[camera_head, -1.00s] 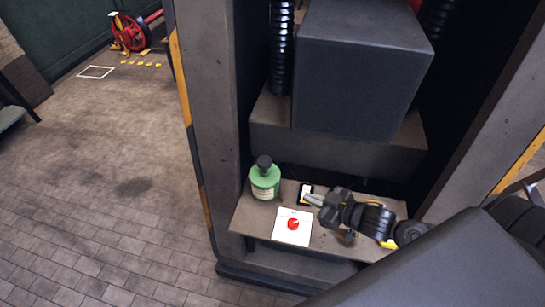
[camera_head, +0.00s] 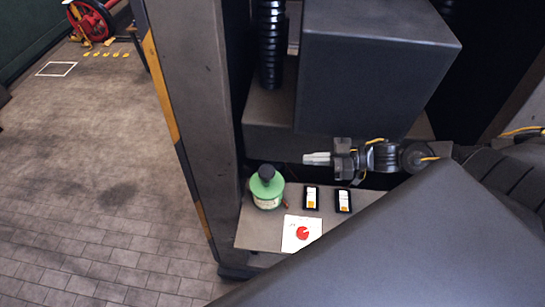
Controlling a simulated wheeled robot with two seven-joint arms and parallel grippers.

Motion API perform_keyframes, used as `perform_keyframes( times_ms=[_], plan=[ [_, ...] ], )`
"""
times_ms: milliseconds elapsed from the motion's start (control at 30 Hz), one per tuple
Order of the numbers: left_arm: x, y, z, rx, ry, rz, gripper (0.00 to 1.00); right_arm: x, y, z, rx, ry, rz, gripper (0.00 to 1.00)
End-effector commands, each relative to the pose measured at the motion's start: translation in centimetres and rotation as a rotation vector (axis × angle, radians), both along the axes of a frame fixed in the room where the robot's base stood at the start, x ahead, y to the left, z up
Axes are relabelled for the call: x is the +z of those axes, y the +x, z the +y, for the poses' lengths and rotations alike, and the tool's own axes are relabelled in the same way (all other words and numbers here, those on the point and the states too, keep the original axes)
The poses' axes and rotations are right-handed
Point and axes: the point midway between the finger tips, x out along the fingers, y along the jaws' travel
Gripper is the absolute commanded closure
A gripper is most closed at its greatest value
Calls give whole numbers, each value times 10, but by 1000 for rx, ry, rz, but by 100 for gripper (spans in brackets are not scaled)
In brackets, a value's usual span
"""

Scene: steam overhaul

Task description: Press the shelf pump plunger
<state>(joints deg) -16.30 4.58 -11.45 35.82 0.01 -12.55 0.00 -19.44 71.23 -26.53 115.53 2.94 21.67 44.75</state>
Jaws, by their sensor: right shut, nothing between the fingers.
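My left gripper is not in view.
A white card with a red spot (camera_head: 301,233) lies at the shelf front. Two black-framed items (camera_head: 311,198) (camera_head: 343,200) lie behind it. A large dark box (camera_head: 370,75) overhangs the shelf. A grey post (camera_head: 190,120) stands to the left.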

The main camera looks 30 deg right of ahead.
Motion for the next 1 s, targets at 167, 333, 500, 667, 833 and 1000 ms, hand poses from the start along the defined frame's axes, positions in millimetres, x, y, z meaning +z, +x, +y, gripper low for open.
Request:
perform_keyframes(
  times_ms=[167, 333, 500, 667, 833, 1000],
  plan=[
    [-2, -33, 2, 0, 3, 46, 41, 1, 6, 5, 9, 0, -5, 100],
    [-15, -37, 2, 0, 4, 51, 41, -5, 12, 13, 9, 3, -8, 100],
    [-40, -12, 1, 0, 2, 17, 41, -14, 29, 36, 7, 5, -12, 100],
    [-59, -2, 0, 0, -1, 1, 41, -20, 49, 63, 7, 4, -11, 100],
    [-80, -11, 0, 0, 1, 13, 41, -36, 63, 83, 8, -1, -5, 100],
    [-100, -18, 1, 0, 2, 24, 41, -53, 62, 82, 7, 0, -6, 100]
  ],
)
